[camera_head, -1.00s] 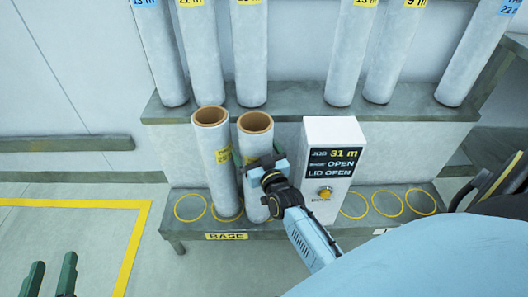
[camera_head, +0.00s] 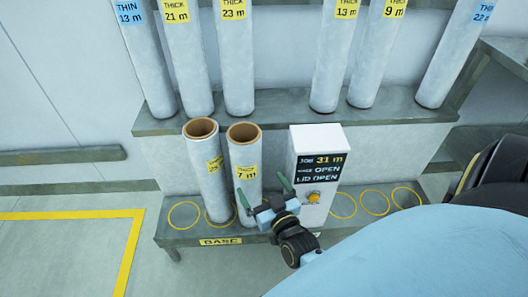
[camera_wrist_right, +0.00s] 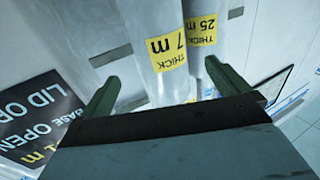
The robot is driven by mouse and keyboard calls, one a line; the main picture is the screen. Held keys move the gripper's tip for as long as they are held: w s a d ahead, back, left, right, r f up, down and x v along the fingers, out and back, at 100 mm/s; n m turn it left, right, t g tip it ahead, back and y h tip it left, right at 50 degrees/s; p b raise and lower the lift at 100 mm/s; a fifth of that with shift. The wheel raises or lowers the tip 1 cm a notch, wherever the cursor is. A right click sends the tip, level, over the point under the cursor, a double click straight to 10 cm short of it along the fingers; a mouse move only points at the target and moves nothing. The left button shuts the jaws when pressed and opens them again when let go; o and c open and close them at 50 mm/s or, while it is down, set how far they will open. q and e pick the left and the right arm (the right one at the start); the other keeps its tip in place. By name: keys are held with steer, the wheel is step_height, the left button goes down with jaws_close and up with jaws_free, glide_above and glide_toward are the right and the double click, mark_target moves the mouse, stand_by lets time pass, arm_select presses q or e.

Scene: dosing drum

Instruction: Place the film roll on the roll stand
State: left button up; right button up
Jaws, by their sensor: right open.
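Two white film rolls with brown open tops stand upright, side by side, on the lower ledge of the grey roll stand (camera_head: 168,238). The left roll (camera_head: 208,178) has a yellow THICK label, which reads 25 m in the wrist view (camera_wrist_right: 203,32). The right roll (camera_head: 246,152) is labelled THICK 7 m, and it also shows in the wrist view (camera_wrist_right: 165,52). My right gripper (camera_head: 264,193) is open and empty in front of the 7 m roll, its fingers (camera_wrist_right: 161,73) spread toward it. My left gripper is not in view.
A white box with a display (camera_head: 316,165) reading JOB 31 m, BASE OPEN, LID OPEN stands right of the rolls. Empty yellow rings (camera_head: 375,203) lie on the ledge on both sides. Several rolls (camera_head: 235,60) stand on the upper shelf (camera_head: 290,116).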

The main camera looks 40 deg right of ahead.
steer(key=s+a+r+n+g+y, duration=0.2)
steer(key=s+a+g, duration=0.2)
steer(key=s+g, duration=0.2)
steer(key=s+a+r+n+g+y, duration=0.1)
steer(key=s+a+g, duration=0.3)
steer(key=s, duration=0.6)
steer(key=n+g+y, duration=0.1)
steer(key=g, duration=0.1)
steer(key=shift+r+g, duration=0.3)
steer(key=shift+r, duration=0.1)
steer(key=shift+w+a, duration=0.1)
